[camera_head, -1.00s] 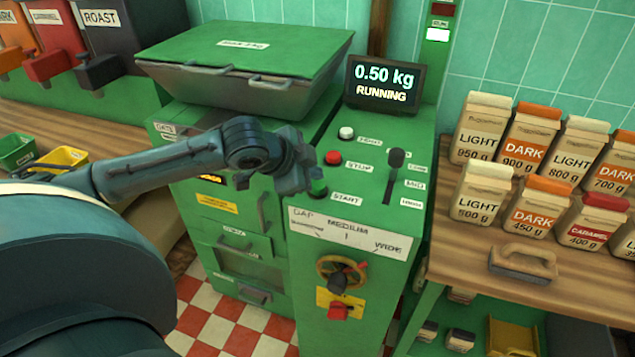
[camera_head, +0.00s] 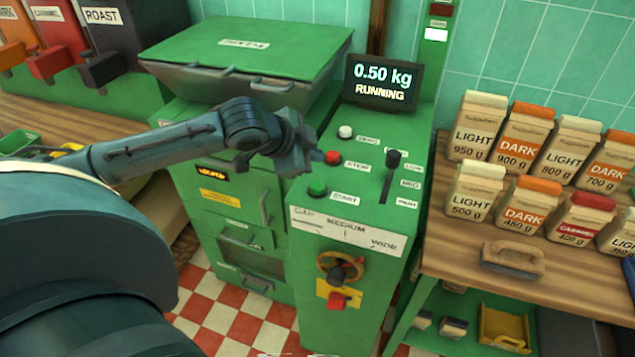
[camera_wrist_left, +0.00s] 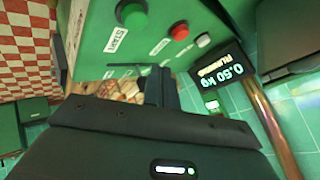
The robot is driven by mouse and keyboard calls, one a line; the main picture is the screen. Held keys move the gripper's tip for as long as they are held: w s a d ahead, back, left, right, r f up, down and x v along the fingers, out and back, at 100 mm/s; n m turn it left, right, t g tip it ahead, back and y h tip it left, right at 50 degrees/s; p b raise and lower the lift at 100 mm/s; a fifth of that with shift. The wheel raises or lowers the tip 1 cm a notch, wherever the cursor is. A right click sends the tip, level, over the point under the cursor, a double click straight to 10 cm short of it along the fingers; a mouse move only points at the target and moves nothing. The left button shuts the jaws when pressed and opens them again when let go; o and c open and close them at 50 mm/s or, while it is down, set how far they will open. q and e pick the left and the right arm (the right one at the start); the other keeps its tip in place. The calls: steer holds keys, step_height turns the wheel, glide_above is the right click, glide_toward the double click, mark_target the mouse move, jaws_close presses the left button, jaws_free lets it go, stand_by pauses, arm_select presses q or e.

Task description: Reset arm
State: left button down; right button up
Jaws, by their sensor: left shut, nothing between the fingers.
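My left gripper (camera_head: 314,160) is shut and empty. In the head view its tip is just left of the red STOP button (camera_head: 333,157) and above the green START button (camera_head: 317,188); I cannot tell its exact height over the panel. START is fully uncovered. In the left wrist view the shut fingers (camera_wrist_left: 158,88) point toward the machine, with START (camera_wrist_left: 131,14) and STOP (camera_wrist_left: 180,32) beyond them. The display (camera_head: 384,82) reads 0.50 kg, RUNNING. My right gripper is not in view.
A white button (camera_head: 345,131) and a black lever (camera_head: 391,170) share the panel. A closed green hopper lid (camera_head: 245,50) rises behind my arm. A wooden counter (camera_head: 455,245) with several labelled bags and a brush (camera_head: 513,260) stands at right.

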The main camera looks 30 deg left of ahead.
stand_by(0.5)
arm_select(q)
steer(key=s+d+f+n+g, duration=0.2)
steer(key=s+d+f+n, duration=0.1)
steer(key=s+d+f, duration=0.7)
steer(key=s+f+n+g+y, duration=0.1)
steer(key=s+f+n+g, duration=0.35)
steer(key=s, duration=0.95)
steer(key=w+d+f+t+h, duration=0.1)
steer(key=w+d+f+t, duration=0.1)
steer(key=f, duration=0.3)
steer(key=w+d+f+t+h, duration=0.1)
steer(key=w+d+f+t, duration=0.2)
steer(key=f+t, duration=0.2)
steer(key=shift+f+n, duration=0.45)
steer(key=shift+f, duration=0.2)
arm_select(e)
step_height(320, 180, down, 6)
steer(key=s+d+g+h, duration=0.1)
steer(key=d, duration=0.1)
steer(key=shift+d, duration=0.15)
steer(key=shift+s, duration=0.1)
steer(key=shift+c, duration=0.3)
